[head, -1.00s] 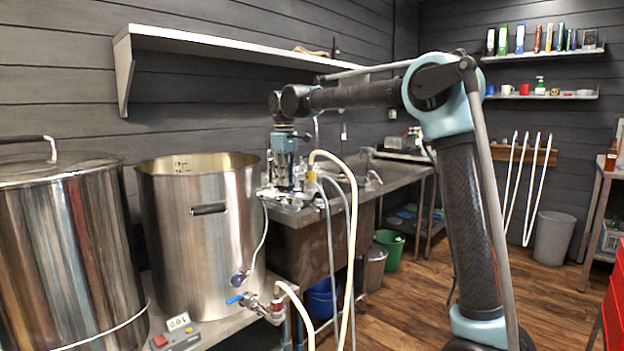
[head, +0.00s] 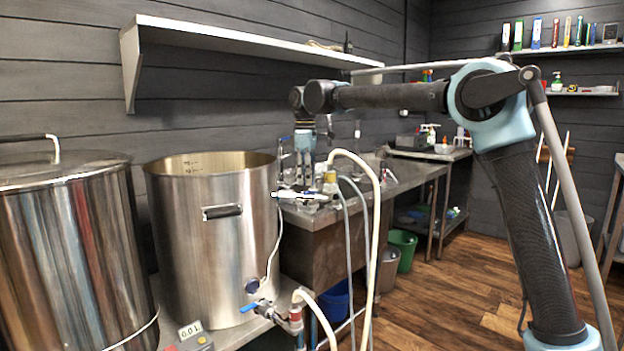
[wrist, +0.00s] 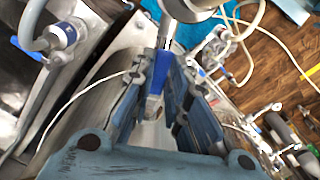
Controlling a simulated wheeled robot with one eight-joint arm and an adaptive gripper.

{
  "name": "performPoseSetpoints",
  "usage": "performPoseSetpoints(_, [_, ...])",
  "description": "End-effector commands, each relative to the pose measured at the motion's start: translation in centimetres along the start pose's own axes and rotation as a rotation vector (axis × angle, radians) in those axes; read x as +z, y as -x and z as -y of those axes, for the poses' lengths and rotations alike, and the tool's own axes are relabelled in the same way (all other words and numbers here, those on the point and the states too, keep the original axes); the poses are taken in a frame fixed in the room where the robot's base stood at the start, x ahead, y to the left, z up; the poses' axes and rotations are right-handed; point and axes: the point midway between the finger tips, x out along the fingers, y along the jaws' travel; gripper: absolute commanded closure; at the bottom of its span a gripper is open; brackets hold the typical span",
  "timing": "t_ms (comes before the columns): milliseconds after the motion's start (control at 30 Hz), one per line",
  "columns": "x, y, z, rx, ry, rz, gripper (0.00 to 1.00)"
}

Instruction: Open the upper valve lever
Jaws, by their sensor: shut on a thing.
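My gripper (wrist: 163,85) points down and is shut on a blue lever (wrist: 155,82), which shows between its two fingers in the wrist view. In the head view my gripper (head: 306,172) is right of the open steel kettle (head: 212,240), above the sink bench. Pale and silver valve parts (head: 300,194) show just below it, with a cream hose running down from beside them. My fingers hide part of the lever, and its exact angle is hard to tell. A lower valve with a blue lever (head: 250,306) sits at the kettle's foot, apart from my gripper.
A lidded steel pot (head: 75,255) stands at the left. A wall shelf (head: 245,42) runs above the kettle. A cream hose (head: 375,240) and grey hoses hang in front of the sink bench. Wooden floor (head: 450,285) is clear right of the bins.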

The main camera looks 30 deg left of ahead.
Motion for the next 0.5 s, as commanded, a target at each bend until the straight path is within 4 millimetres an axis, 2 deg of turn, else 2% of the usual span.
performPoseSetpoints(267, [0.34, 0.13, -0.21, 0.003, 0.0, 0.007, 1.0])
performPoseSetpoints(300, [0.28, 0.13, -0.19, 0.003, 0.0, 0.008, 0.83])
performPoseSetpoints(367, [0.22, 0.12, -0.18, 0.003, 0.0, 0.007, 0.69])
performPoseSetpoints(400, [0.18, 0.11, -0.17, 0.003, 0.0, 0.006, 0.65])
performPoseSetpoints(500, [0.06, 0.08, -0.09, 0.003, 0.001, 0.005, 0.65])
